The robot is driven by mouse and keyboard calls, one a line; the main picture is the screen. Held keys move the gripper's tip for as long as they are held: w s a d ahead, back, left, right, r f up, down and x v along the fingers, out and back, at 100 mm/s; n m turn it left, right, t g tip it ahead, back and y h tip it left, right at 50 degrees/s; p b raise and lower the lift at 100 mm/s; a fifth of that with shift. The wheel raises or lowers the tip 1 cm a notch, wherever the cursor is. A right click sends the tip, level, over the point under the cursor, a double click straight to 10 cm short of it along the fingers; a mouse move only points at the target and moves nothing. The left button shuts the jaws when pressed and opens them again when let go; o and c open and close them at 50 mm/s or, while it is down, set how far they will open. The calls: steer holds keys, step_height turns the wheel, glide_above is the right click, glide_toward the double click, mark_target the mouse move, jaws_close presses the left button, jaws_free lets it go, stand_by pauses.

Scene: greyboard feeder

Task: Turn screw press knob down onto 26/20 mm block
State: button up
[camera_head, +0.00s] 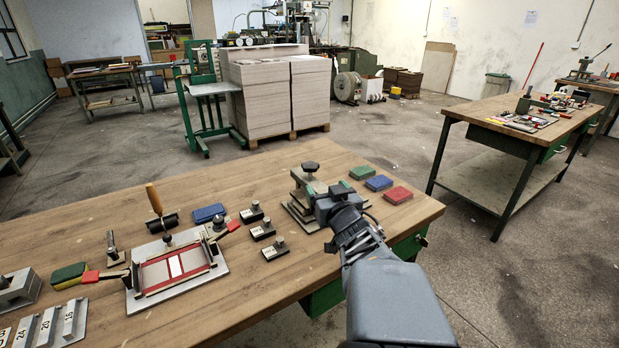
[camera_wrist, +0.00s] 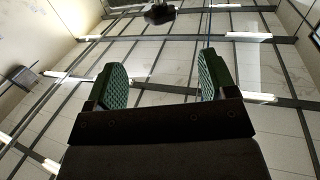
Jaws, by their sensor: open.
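The screw press (camera_head: 298,208) stands on the wooden bench with its black knob (camera_head: 310,167) on top. Its lower part is partly hidden behind my gripper (camera_head: 326,188). My gripper is open and empty, with green pads in front of the press and below the knob. In the wrist view my gripper (camera_wrist: 158,80) points up toward the ceiling, and a dark knob (camera_wrist: 160,14) shows beyond the fingers, not between them. I cannot make out the 26/20 mm block in the press. Several small knobbed blocks (camera_head: 262,229) stand left of the press.
Blue (camera_head: 379,182), green (camera_head: 362,172) and red (camera_head: 397,194) pads lie right of the press. A red-framed fixture (camera_head: 174,265), a blue pad (camera_head: 208,213) and a rack of labelled bars (camera_head: 47,325) are to the left. The bench behind the press is clear.

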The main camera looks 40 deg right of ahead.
mark_target(313, 170)
steer(key=shift+t, duration=0.3)
steer(key=p+x, duration=1)
steer(key=x, duration=0.3)
steer(key=shift+w+d+f+p, duration=0.1)
steer(key=shift+w+p, duration=0.25)
steer(key=shift+c, duration=0.3)
